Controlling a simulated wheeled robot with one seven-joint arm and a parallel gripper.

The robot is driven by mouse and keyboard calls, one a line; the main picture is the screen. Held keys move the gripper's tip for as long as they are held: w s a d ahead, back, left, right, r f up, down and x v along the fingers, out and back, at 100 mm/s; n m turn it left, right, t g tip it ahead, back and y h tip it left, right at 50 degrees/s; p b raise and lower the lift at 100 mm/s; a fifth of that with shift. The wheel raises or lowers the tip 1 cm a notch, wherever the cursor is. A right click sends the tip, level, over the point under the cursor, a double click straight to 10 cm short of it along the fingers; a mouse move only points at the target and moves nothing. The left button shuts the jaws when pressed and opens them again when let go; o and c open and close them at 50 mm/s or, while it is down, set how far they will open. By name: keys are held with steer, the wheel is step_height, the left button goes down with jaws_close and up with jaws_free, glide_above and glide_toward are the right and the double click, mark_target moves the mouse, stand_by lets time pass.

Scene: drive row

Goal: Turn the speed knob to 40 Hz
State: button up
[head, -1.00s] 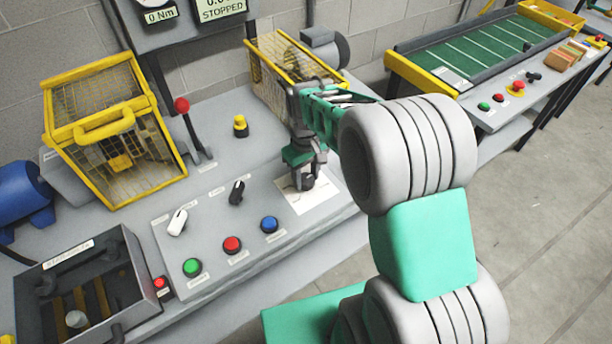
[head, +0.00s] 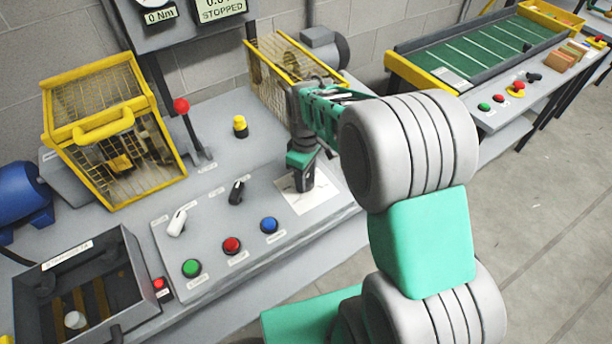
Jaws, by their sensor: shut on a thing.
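The speed knob stands on a white dial sheet (head: 322,197) at the right end of the grey control panel in the head view. My gripper (head: 303,186) points down over this sheet and is shut on the knob. The fingers cover the knob, so its pointer and the reading it points to are hidden. The scale marks are too small to read. The display (head: 221,10) above, cut off by the top edge, shows STOPPED.
On the panel left of my gripper are a black switch (head: 236,192), a white switch (head: 177,222), and blue (head: 269,225), red (head: 232,245) and green (head: 191,268) buttons.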

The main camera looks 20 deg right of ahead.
steer(key=o, duration=1.4)
step_height(320, 180, up, 8)
steer(key=shift+f+b, duration=0.1)
steer(key=shift+b, duration=0.3)
